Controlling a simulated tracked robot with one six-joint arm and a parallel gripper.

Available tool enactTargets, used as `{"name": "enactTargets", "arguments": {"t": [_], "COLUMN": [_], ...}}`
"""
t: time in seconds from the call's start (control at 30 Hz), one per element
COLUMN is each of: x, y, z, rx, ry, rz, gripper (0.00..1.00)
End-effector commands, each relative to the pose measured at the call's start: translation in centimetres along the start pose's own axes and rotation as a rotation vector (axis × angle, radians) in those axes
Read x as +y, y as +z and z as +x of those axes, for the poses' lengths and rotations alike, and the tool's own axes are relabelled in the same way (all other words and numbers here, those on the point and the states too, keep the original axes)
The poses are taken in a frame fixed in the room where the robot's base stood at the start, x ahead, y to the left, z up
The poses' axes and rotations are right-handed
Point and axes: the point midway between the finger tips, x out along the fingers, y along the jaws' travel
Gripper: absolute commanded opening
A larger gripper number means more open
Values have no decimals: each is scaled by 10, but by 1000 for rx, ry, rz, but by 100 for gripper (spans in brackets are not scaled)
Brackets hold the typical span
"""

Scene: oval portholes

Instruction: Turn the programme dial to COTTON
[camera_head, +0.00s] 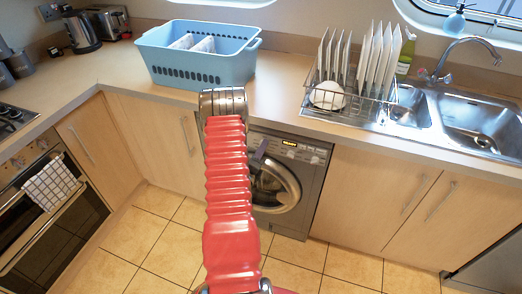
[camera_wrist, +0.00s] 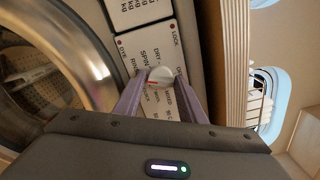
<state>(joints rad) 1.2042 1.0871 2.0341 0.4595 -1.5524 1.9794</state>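The programme dial (camera_wrist: 160,77) is a small round silver knob with a red mark toward its lower left, in the wrist view. It sits on a white label panel of the washing machine (camera_head: 290,205). Words such as LOCK and SPIN show on the panel; some words are cut off behind my fingers, and COTTON cannot be read clearly. My gripper (camera_wrist: 161,80) has one finger on each side of the dial, very close to its edges; whether they touch it cannot be told. In the head view my arm hides most of the gripper and the dial.
The worktop edge (camera_wrist: 235,60) runs close to the right of my gripper in the wrist view. The round door (camera_head: 275,187) is on the machine's front. A blue basket (camera_head: 190,75) and a dish rack (camera_head: 345,107) stand on the worktop above. The tiled floor is clear.

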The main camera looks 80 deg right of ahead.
Motion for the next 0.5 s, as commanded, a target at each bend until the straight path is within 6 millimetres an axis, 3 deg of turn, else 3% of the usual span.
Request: {"name": "enactTargets", "arguments": {"t": [0.37,0.5], "x": [1,1], "y": [0,0], "z": [0,0], "rx": [0,0], "ry": [2,3], "rz": [0,-3], "gripper": [10,9]}}
